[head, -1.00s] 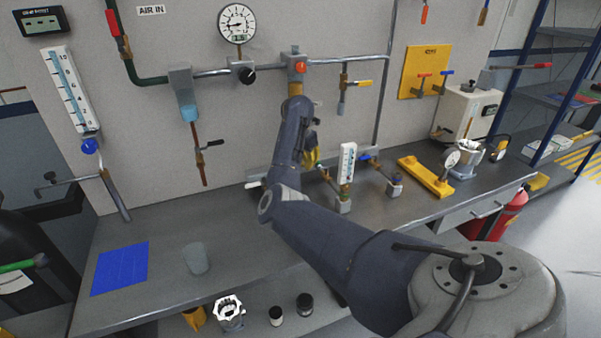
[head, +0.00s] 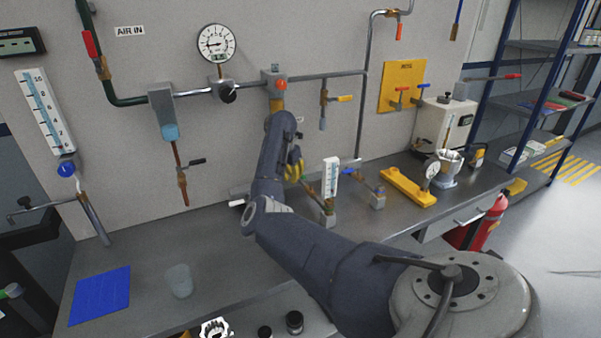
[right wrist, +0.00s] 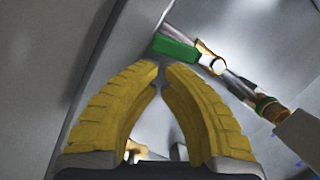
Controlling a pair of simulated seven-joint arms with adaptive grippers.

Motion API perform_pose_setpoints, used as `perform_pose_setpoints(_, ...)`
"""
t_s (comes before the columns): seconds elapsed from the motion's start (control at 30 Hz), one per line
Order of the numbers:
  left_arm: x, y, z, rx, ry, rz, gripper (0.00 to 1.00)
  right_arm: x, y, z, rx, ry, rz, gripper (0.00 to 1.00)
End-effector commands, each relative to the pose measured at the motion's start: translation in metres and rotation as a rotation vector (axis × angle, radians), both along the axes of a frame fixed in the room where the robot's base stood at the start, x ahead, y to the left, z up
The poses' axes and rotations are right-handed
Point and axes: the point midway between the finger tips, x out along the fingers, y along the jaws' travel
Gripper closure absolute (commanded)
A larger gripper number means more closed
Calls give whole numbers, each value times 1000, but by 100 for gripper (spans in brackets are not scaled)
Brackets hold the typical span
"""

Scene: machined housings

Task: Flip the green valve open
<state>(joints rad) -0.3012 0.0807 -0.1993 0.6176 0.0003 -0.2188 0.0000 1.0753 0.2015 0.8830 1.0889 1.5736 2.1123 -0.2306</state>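In the right wrist view the green valve lever (right wrist: 175,48) lies just beyond my fingertips, slightly right of them. It joins a pipe with brass fittings that runs down to the right. My right gripper (right wrist: 162,72) has yellow ribbed fingers bowed inward, their tips almost together with nothing seen between them. In the head view the right gripper (head: 294,166) is partly hidden by my own arm, near the small bench fittings. I cannot clearly make out the green lever by the gripper there. My left gripper is out of view.
A white gauge (head: 331,178) stands close right of my gripper, with a blue-handled valve (head: 352,168) beside it. A yellow-handled valve (head: 342,99) hangs on the wall above. A clear cup (head: 179,281) and a blue mat (head: 100,296) are at the bench's left, with free bench between.

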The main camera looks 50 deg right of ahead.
Motion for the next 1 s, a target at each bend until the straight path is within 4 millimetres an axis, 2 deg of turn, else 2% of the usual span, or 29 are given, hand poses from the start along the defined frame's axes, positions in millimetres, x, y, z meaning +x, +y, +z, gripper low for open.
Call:
perform_pose_setpoints(0.6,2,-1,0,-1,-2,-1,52,-1,16,66,0,-2,0,100)
perform_pose_setpoints(1.0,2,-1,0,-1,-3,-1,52,-2,18,72,0,0,0,100)
